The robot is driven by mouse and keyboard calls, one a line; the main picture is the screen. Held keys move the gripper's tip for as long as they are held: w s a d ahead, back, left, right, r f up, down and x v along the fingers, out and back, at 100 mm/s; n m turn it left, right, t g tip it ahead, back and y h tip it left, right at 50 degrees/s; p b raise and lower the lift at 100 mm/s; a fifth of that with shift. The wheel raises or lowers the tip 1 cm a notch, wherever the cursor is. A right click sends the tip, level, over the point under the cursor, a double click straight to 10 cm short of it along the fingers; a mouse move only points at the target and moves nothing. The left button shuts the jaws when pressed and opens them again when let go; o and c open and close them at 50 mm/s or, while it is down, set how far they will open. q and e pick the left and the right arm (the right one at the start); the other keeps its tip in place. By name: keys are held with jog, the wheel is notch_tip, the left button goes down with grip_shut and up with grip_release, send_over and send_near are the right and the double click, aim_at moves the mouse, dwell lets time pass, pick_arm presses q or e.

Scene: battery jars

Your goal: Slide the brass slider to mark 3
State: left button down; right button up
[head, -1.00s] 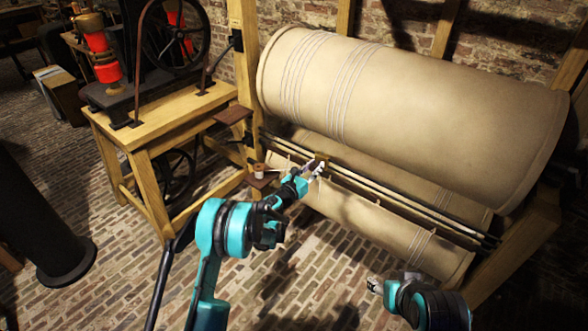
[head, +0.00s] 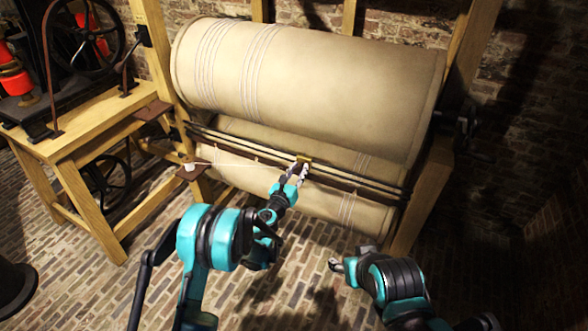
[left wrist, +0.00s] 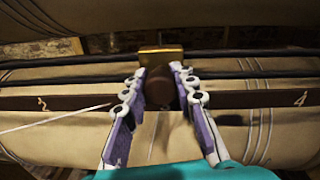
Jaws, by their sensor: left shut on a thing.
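The brass slider (head: 303,158) sits on dark rails in front of the big cloth roller. In the left wrist view the brass block (left wrist: 160,54) has a dark round knob (left wrist: 159,86) facing me. My left gripper (head: 297,172) is shut on the knob, with one finger on each side in the left wrist view (left wrist: 160,88). The marked bar (left wrist: 235,100) shows mark 2 (left wrist: 42,103) left of the slider and mark 4 (left wrist: 300,98) to its right. Mark 3 does not show; the knob and fingers cover the bar between. My right gripper (head: 337,265) is empty, low over the floor.
A pale thread (left wrist: 50,122) runs from a small spool (head: 188,167) on the left towards my left gripper. The large roller (head: 310,85) hangs above the rails, a lower one below. A wooden post (head: 425,195) stands at the right end.

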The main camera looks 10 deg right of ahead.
pick_arm(q)
jog(key=shift+s+d, duration=0.15)
jog(key=shift+d, duration=0.05)
jog(key=c, duration=1.2)
grip_release()
jog(key=shift+a, duration=0.1)
jog(key=v, duration=0.7)
jog(key=shift+s+a, duration=0.1)
jog(key=shift+s, duration=0.05)
